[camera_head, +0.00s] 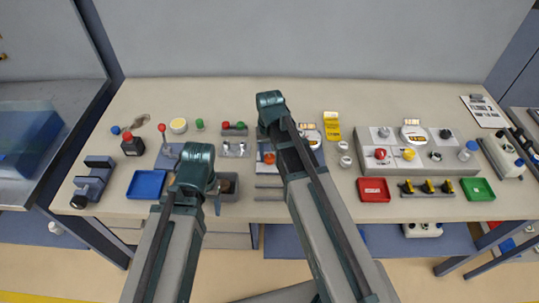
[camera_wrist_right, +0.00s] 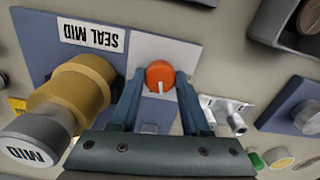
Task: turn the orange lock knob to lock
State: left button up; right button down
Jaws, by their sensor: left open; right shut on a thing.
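The orange lock knob (camera_wrist_right: 160,74) sits on a pale plate in the right wrist view, with a white pointer mark toward the bottom of the picture. My right gripper (camera_wrist_right: 159,80) has one blue finger on each side of it and is shut on it. In the head view the orange knob (camera_head: 269,158) shows beside my right arm, which hides part of that station. My left gripper (camera_head: 218,199) is open over the front of the bench, partly hidden by its own wrist.
Beside the knob stands a tan cylinder (camera_wrist_right: 80,88) with a grey cap marked MID, near a SEAL MID label (camera_wrist_right: 90,35). Metal fittings (camera_wrist_right: 228,112) lie on the other side. A blue tray (camera_head: 147,184) and a red tray (camera_head: 373,190) stand at the bench front.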

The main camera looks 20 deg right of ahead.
aim_at(270, 157)
jog(key=shift+m, duration=1.7)
jog(key=shift+c, duration=1.9)
grip_release()
pick_arm(q)
notch_tip(270, 157, up, 14)
jog(key=p, duration=1.4)
pick_arm(e)
notch_tip(270, 157, up, 14)
pick_arm(q)
jog(key=shift+f, duration=0.1)
pick_arm(e)
jog(key=shift+f, duration=0.1)
